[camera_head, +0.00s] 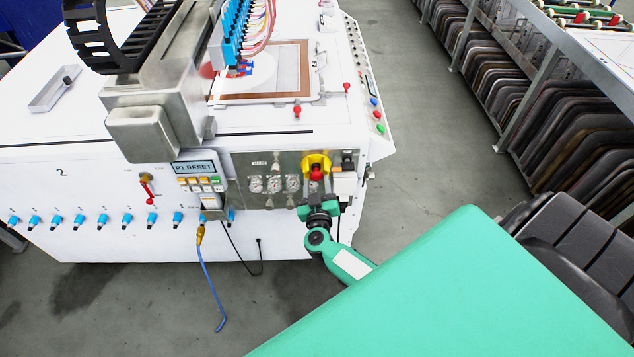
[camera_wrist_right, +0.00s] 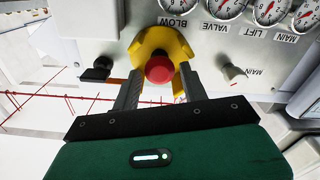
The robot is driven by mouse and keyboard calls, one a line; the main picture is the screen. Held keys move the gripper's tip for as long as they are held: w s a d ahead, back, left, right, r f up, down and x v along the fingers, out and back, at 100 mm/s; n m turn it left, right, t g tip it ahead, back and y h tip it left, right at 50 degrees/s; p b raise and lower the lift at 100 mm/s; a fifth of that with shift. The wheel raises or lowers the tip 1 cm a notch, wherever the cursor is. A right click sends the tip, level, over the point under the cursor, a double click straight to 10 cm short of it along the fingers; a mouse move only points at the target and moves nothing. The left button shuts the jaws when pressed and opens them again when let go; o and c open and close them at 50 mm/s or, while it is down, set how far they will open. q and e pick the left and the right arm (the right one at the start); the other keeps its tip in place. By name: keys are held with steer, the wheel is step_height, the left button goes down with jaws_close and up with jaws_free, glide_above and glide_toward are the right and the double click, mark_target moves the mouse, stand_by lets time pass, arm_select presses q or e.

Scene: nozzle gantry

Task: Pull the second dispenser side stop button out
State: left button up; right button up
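The stop button (camera_head: 316,174) is a red knob with a yellow collar on the front panel of the white machine, right of the gauges. In the right wrist view the red button (camera_wrist_right: 160,69) sits in its yellow collar (camera_wrist_right: 170,40). My right gripper (camera_wrist_right: 159,80) is open. Its two dark fingers stand on either side of the button, close to the collar, with gaps visible between fingers and knob. I cannot tell whether a finger touches the collar. In the head view my right gripper (camera_head: 317,195) is just below the button. My left gripper is not in view.
Gauges (camera_head: 273,184) line the panel beside the button. A black knob (camera_wrist_right: 97,69) and a silver knob (camera_wrist_right: 236,73) flank the collar. A "P1 RESET" keypad (camera_head: 198,179) is further left. A blue hose (camera_head: 208,285) hangs below. Racks (camera_head: 490,60) stand at right.

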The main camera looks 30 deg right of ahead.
steer(key=v, duration=1.4)
steer(key=shift+b, duration=0.35)
steer(key=shift+w, duration=0.1)
